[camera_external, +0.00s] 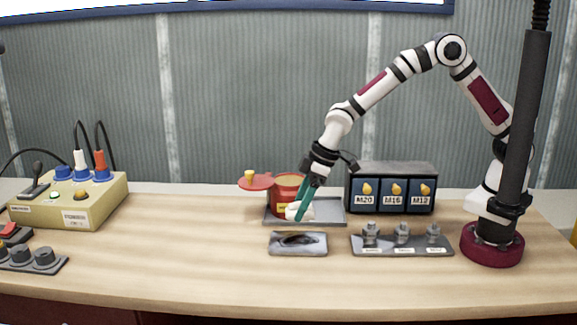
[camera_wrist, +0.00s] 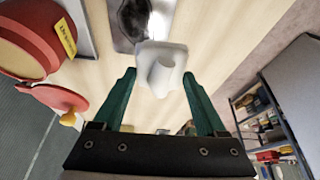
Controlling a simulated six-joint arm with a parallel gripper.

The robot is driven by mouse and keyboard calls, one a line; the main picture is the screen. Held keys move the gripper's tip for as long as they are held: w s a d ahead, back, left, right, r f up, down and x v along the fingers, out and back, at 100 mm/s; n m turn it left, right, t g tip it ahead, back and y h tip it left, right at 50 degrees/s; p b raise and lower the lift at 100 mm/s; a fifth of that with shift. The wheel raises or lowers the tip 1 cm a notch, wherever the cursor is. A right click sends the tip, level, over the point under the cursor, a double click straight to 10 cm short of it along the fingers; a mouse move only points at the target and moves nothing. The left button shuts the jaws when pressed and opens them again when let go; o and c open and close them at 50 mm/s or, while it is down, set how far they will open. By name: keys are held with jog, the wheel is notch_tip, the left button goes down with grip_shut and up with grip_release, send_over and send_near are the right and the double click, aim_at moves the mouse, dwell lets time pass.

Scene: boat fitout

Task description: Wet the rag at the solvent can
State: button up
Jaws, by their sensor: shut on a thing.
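The solvent can (camera_external: 291,184) is red with a yellow label. It stands open on a grey tray (camera_external: 332,211), its red lid (camera_external: 254,183) swung out to the left. The can also shows at the upper left of the wrist view (camera_wrist: 22,40). My gripper (camera_external: 302,205) has green fingers and is shut on the white crumpled rag (camera_external: 293,212). In the wrist view the rag (camera_wrist: 160,66) sits between the fingertips. In the external view the rag is low, in front of the can; whether it touches the can or tray I cannot tell.
A metal plate with a dark smear (camera_external: 284,249) lies just in front of the tray. A rack of bolts (camera_external: 403,248) and a bin box labelled M20, M16, M12 (camera_external: 392,169) stand to the right. A yellow control box (camera_external: 95,205) is far left. The bench between is clear.

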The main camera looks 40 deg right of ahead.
jog(key=shift+c, duration=0.4)
jog(key=shift+w+d+r, duration=0.1)
jog(key=shift+w, duration=0.25)
jog(key=w+d+r+m+h, duration=0.15)
jog(key=w+d+m, duration=0.25)
jog(key=w, duration=0.4)
notch_tip(320, 180, up, 4)
jog(key=r+m+t+h, duration=0.1)
jog(key=m+t+h, duration=0.1)
jog(key=m, duration=0.3)
send_over(287, 180)
jog(key=s, duration=0.1)
jog(key=shift+d+f+g, duration=0.1)
jog(key=shift+f+g, duration=0.2)
jog(key=shift+f, duration=2.85)
jog(key=shift+f, duration=0.55)
jog(key=shift+s, duration=0.1)
notch_tip(287, 180, up, 7)
